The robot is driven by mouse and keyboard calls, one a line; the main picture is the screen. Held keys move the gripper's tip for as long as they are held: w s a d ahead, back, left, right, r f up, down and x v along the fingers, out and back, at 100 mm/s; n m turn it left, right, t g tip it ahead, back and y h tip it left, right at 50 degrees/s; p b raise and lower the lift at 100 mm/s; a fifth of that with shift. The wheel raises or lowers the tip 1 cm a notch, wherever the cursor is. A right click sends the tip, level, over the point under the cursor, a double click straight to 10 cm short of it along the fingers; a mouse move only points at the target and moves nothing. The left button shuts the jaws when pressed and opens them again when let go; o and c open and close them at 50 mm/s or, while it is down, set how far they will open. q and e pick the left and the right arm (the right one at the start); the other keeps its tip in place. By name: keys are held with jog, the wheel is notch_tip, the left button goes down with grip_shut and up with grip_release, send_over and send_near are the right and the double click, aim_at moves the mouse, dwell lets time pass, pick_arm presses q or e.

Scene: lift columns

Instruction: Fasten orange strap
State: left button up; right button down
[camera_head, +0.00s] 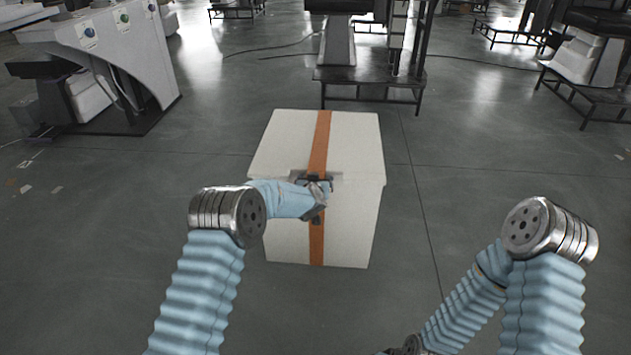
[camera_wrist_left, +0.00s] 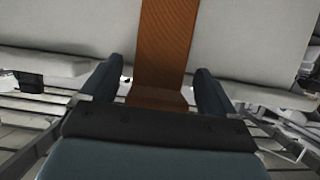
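A white box (camera_head: 352,225) with a lid stands on the floor in the head view. An orange strap (camera_head: 320,140) runs over its lid and down its front; it also shows in the left wrist view (camera_wrist_left: 165,45). My left gripper (camera_head: 316,180) is at the upper front of the box, over the strap near the lid's edge. In the left wrist view its two fingers (camera_wrist_left: 156,88) stand apart, one on each side of the strap, with gaps beside it. The gripper hides part of the strap, and I cannot tell if it touches. My right gripper is not in view.
The floor around the box is clear. A dark-framed stand (camera_head: 370,82) is behind the box. A grey-white machine (camera_head: 120,50) stands at the back left, and another machine on a dark frame (camera_head: 585,60) is at the back right.

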pick_arm(q)
jog(key=b+v, duration=0.1)
jog(key=v, duration=1.2)
jog(key=shift+s+r, duration=0.2)
jog(key=shift+s, duration=0.15)
jog(key=s+a+f+g+h, duration=0.25)
jog(key=s+f+g, duration=0.35)
jog(key=s+f, duration=0.95)
jog(key=s+f+g+h, duration=0.1)
jog(key=s+f+g, duration=0.2)
jog(key=s, duration=0.8)
jog(key=s+f+n+g, duration=0.1)
jog(key=s+f+g, duration=0.2)
jog(key=s+f, duration=0.3)
jog(key=s, duration=0.4)
jog(key=shift+s+a+f+n+g+h, duration=0.25)
jog(key=shift+s+f+n+g+h, duration=0.05)
jog(key=shift+s+f+g+h, duration=0.1)
